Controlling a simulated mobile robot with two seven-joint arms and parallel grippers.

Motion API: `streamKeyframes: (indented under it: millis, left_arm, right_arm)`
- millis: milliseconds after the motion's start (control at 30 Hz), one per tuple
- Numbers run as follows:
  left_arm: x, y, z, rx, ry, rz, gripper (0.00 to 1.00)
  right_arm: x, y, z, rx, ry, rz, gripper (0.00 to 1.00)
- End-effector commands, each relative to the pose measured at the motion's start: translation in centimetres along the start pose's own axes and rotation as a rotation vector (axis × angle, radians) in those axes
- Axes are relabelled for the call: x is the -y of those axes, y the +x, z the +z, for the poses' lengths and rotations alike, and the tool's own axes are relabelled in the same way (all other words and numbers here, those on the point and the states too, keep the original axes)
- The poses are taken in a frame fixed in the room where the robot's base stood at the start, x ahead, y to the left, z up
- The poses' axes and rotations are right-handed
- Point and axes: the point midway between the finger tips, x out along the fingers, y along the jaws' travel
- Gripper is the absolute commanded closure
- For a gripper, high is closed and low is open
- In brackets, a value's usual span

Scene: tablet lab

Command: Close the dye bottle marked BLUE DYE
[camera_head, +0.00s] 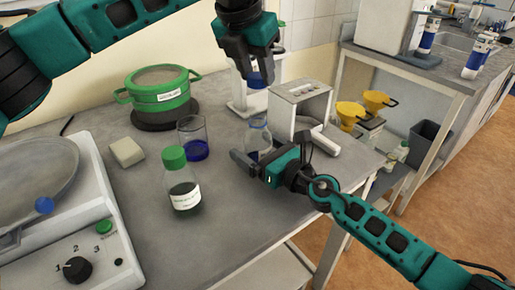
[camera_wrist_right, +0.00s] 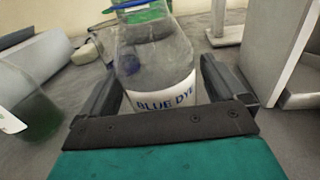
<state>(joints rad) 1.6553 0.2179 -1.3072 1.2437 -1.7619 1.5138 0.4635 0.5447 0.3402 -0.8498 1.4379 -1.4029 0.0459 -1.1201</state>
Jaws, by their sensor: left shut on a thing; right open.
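The clear glass bottle marked BLUE DYE (camera_wrist_right: 160,72) stands upright on the table. It also shows in the head view (camera_head: 258,138), partly hidden by my right gripper. My right gripper (camera_wrist_right: 160,92) is open, with a finger on either side of the bottle's lower body; whether they touch it is unclear. In the head view, my right gripper (camera_head: 268,160) is low at the table. My left gripper (camera_head: 252,68) is shut on a blue cap (camera_head: 257,80), held above the bottle and apart from it. The bottle's neck shows no cap in the head view.
A green-capped bottle (camera_head: 182,183) and a beaker with blue liquid (camera_head: 193,140) stand left of the dye bottle. A green pot (camera_head: 160,95) is behind. A grey box-shaped device (camera_head: 298,108) is close on the right.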

Motion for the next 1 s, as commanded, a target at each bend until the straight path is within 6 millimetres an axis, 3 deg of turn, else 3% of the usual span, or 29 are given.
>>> streamKeyframes:
  millis: [200,1000]
  left_arm:
    - [0.01,0.00,0.00,0.000,0.000,0.000,0.93]
    - [0.01,0.00,0.00,0.000,0.000,0.000,0.93]
  right_arm:
    - [0.00,0.00,-0.01,0.000,0.000,0.000,0.03]
    - [0.01,-0.02,-0.01,0.000,0.000,0.000,0.79]
